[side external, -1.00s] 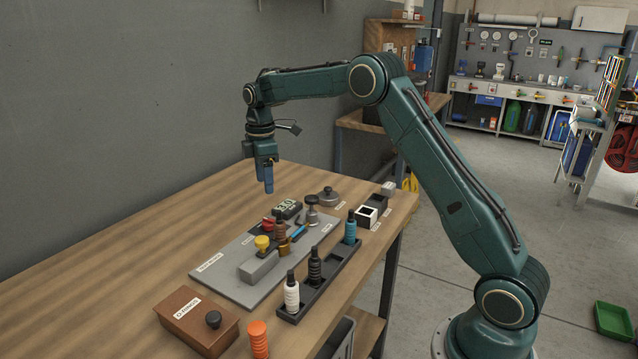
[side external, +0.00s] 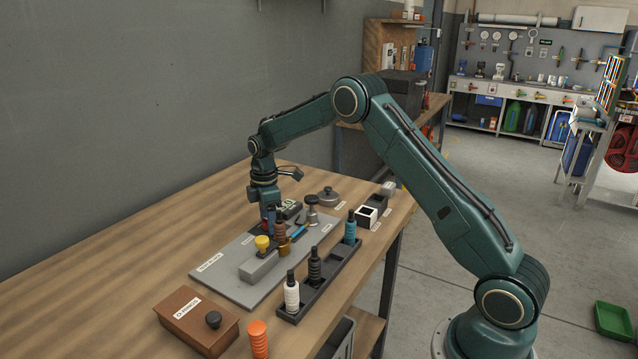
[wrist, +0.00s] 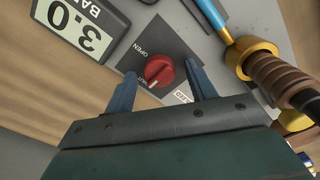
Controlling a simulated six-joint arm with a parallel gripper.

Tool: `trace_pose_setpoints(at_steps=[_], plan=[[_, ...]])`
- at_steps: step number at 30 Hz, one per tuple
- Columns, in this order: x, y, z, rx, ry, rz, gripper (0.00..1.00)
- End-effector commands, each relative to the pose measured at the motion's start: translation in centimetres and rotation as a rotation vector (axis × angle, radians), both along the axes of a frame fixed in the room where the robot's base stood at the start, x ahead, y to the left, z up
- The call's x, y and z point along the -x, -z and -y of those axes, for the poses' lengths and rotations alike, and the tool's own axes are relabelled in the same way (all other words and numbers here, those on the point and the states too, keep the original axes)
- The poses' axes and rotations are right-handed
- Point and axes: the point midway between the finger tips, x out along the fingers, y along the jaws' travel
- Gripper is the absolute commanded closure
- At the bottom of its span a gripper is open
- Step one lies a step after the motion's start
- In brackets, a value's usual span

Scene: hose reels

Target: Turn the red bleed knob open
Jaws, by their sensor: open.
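The red bleed knob (wrist: 159,71) sits on a dark square plate (wrist: 140,50) on the grey panel, seen in the wrist view. The plate reads "OPEN" at its upper left and "SHUT" at its lower left. A white line on the knob points to the lower left, towards "SHUT". My gripper (wrist: 160,85) is open, its two blue fingers on either side of the knob, with a gap showing. In the side view my gripper (side external: 268,217) is low over the panel (side external: 225,270), and the knob is mostly hidden behind it.
A digital gauge reading 3.0 (wrist: 80,22) stands close beside the knob. A brown ribbed fitting (wrist: 275,78) with a brass collar is on the other side. A yellow knob (side external: 262,242) on a grey block and a black rack (side external: 322,285) of bottle-shaped fittings stand nearby.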

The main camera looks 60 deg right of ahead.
Motion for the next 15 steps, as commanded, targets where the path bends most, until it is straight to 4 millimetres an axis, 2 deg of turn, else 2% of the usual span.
trace_pose_setpoints(at_steps=[8,15], plan=[[0.0,0.1,0.0,0.0,0.0,0.0,0.44],[0.01,0.07,-0.01,0.0,0.0,0.0,0.89]])
